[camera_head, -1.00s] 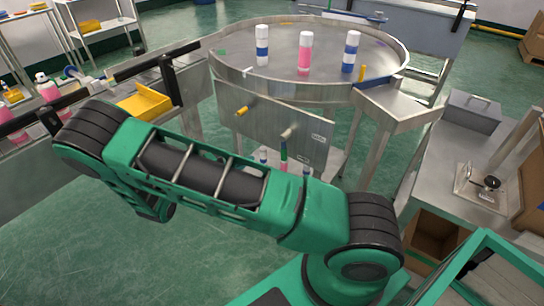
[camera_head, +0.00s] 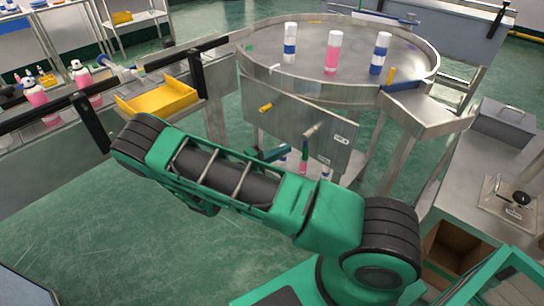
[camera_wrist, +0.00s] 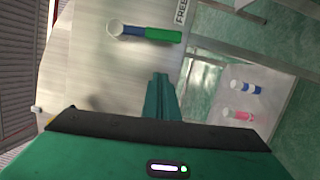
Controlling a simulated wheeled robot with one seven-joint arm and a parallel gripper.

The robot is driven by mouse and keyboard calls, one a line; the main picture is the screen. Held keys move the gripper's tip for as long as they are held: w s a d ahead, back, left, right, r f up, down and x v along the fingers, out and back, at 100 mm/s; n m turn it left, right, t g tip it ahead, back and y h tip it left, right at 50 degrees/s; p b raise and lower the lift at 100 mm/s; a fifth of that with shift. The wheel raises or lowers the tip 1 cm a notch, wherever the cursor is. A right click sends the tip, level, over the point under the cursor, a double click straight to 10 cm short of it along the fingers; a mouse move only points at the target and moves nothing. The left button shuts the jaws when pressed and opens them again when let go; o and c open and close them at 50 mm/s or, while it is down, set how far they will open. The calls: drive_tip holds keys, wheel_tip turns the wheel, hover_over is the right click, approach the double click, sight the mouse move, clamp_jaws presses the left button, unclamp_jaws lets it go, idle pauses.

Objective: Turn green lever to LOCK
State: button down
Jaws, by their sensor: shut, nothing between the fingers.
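The green lever (camera_wrist: 163,35) is near the top of the wrist view, with a pale round pivot at its left end, a blue section and a green handle. Its handle points right in that view, beside the FREE label (camera_wrist: 181,10). In the head view the lever (camera_head: 305,149) hangs downward from its pivot on the metal panel (camera_head: 270,120) under the round table. My gripper (camera_wrist: 161,80) is shut and empty, below the lever in the wrist view and apart from it. In the head view my gripper (camera_head: 273,154) is left of the lever. No LOCK label is readable.
The round table (camera_head: 310,75) carries several capped cans. A yellow knob (camera_head: 265,107) sits left of the lever on the panel. Cans (camera_wrist: 245,88) stand on a lower shelf. A yellow tray (camera_head: 157,97) is at left; a steel bench (camera_head: 470,165) is at right.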

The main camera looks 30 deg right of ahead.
drive_tip(key=shift+s+d+r, duration=0.1)
drive_tip(key=shift+s+d, duration=0.2)
drive_tip(key=shift+s, duration=0.35)
drive_tip(key=shift+s+d+r, duration=0.1)
drive_tip(key=shift+s+d, duration=0.2)
drive_tip(key=shift+s, duration=0.3)
drive_tip(key=shift+s+d, duration=0.3)
drive_tip(key=shift+s, duration=0.35)
drive_tip(key=shift+d, duration=0.15)
